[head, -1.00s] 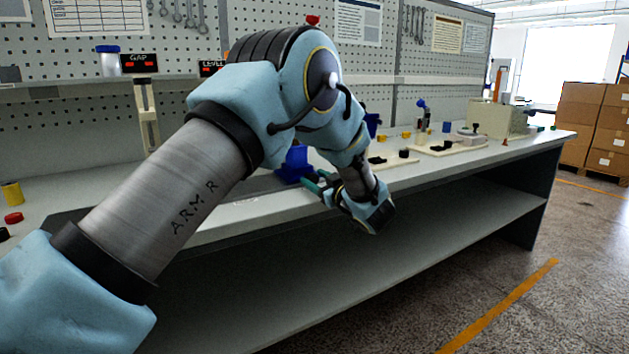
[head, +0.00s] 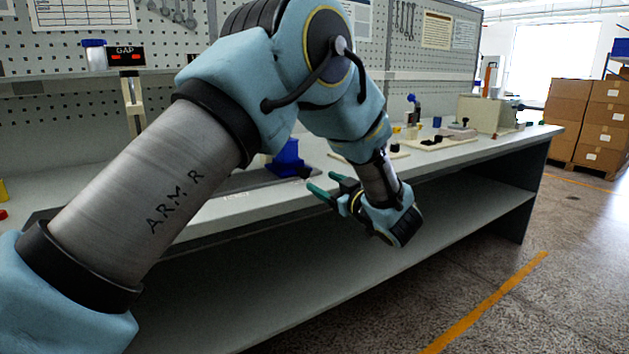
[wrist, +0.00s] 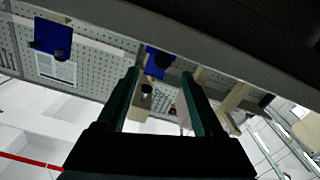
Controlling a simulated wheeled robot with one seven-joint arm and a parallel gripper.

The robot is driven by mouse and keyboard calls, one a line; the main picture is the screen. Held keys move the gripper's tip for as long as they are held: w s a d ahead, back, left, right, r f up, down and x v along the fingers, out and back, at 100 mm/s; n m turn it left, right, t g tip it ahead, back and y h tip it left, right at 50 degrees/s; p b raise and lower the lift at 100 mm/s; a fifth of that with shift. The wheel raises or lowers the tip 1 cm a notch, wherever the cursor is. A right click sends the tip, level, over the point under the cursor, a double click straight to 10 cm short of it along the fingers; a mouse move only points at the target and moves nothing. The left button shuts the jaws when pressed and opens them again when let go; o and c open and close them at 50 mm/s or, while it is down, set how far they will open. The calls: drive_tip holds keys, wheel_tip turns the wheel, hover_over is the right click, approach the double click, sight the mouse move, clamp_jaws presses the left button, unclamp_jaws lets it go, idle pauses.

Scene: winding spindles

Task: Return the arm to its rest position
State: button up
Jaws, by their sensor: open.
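My gripper (head: 327,187) has green fingers and shows in the head view at the front edge of the workbench (head: 235,210). My arm is bent, with its wrist in front of the bench edge. In the wrist view, the two fingers (wrist: 163,95) are spread apart with nothing held between them. A blue holder (head: 287,158) stands on the bench behind the fingertips, apart from them as far as I can tell. My forearm and elbow hide part of the bench and the pegboard.
Boards with small parts (head: 440,141) and a beige box (head: 484,115) stand along the bench to the right. A gap display (head: 125,57) is at the back left. Below the top is a shelf (head: 450,222). Cardboard boxes (head: 604,125) stand at far right. The floor in front is clear.

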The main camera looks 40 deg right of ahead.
drive_tip(key=shift+s+a, duration=0.15)
drive_tip(key=shift+s, duration=0.95)
drive_tip(key=shift+r, duration=0.1)
